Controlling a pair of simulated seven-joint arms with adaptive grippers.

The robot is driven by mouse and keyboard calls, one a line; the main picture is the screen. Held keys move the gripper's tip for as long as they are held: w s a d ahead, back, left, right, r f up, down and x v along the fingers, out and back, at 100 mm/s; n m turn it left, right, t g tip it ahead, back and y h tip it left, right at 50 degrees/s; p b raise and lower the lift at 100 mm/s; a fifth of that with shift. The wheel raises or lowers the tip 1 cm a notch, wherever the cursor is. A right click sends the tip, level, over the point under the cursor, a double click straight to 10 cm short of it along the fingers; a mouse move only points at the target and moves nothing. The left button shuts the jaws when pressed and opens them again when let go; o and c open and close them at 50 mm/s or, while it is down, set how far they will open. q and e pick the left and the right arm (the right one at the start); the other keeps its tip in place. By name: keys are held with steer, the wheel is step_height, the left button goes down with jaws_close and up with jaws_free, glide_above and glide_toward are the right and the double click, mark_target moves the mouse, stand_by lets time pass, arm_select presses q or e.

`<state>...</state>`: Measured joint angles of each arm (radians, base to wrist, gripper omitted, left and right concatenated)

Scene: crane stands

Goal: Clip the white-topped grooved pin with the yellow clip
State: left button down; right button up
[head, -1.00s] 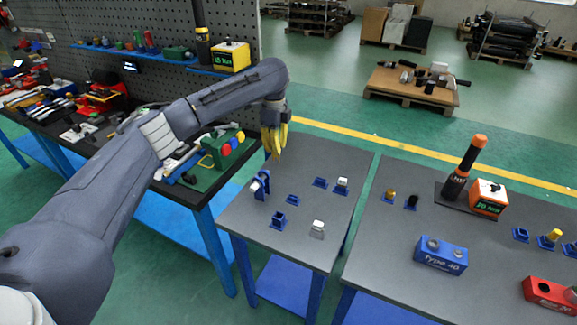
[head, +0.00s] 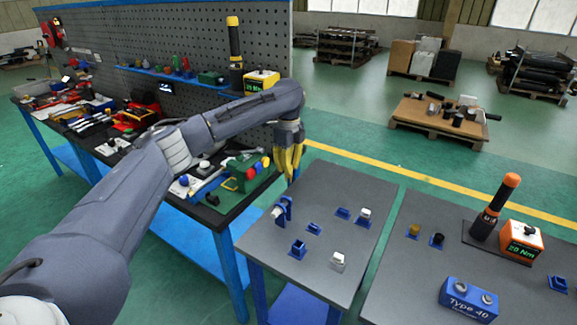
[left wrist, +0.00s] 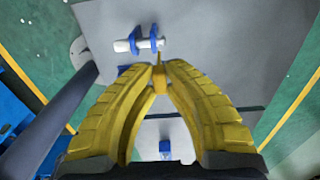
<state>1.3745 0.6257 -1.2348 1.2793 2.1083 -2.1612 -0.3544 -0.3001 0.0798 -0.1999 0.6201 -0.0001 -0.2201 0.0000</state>
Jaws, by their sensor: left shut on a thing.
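My left gripper (head: 291,168), with yellow fingers, points down above the back left edge of the small grey table (head: 330,195). In the left wrist view its fingers (left wrist: 160,70) meet at the tips around a small orange-yellow piece, which looks like the yellow clip (left wrist: 159,80). The clip is mostly hidden by the fingers. A white-ended pin (left wrist: 124,46) lies level in a blue stand (left wrist: 154,42), ahead of the fingertips and apart from them. The stand and pin also show in the head view (head: 282,211); the groove is too small to make out. My right gripper is out of view.
Blue holders (head: 298,249) and a white block (head: 338,260) stand on the small table. A second grey table to the right carries a blue box (head: 468,299) and an orange-fronted meter (head: 521,241). A cluttered bench with a green box (head: 246,174) is at left.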

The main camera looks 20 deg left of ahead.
mark_target(289, 176)
arm_select(q)
steer(key=shift+f, duration=2.8)
steer(key=n, duration=0.5)
steer(key=shift+w, duration=0.1)
steer(key=shift+f, duration=1.85)
steer(key=c, duration=1.5)
jaws_free()
steer(key=shift+r, duration=0.15)
steer(key=shift+r, duration=2.4)
